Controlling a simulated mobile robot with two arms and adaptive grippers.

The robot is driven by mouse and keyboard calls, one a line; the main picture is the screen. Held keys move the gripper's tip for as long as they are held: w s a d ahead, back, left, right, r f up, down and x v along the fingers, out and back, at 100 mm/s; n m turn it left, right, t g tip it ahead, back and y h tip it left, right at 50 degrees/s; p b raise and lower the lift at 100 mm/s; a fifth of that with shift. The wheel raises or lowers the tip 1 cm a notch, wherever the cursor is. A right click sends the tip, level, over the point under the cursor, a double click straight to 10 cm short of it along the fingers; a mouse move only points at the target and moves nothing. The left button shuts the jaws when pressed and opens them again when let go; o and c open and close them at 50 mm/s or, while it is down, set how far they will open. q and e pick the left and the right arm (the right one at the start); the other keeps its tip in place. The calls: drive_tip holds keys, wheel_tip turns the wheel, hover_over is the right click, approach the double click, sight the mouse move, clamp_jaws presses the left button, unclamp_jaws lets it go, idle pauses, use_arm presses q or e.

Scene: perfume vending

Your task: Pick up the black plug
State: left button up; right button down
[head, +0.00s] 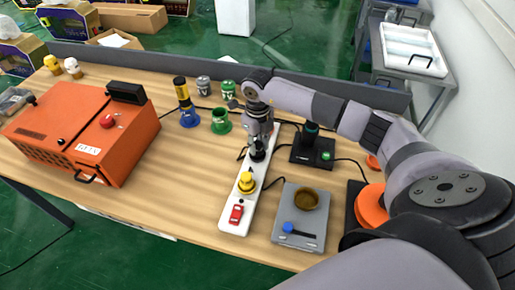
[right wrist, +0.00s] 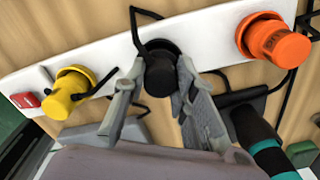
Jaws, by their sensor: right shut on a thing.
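The black plug (right wrist: 160,72) is round and sits at the white power strip (right wrist: 207,42) between a yellow plug (right wrist: 66,95) and an orange plug (right wrist: 274,41). In the head view the black plug (head: 258,153) is partly hidden under my right gripper (head: 259,140). My right gripper (right wrist: 160,95) is shut on the black plug, with one finger on each side of it. Whether the plug is seated in the strip or slightly raised I cannot tell. My left gripper is not in view.
A red switch (head: 236,214) is at the strip's near end, beside the yellow plug (head: 246,183). A grey scale with a brown bowl (head: 307,199) stands to the right. An orange machine (head: 85,130) stands at the left. Green and blue holders stand behind the strip.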

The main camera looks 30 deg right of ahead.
sight(257, 143)
drive_tip(key=shift+r, duration=0.15)
drive_tip(key=shift+r, duration=0.3)
wheel_tip(257, 143, up, 19)
drive_tip(key=b, duration=0.3)
drive_tip(key=shift+b, duration=0.4)
drive_tip(key=c, duration=1.9)
unclamp_jaws()
clamp_jaws()
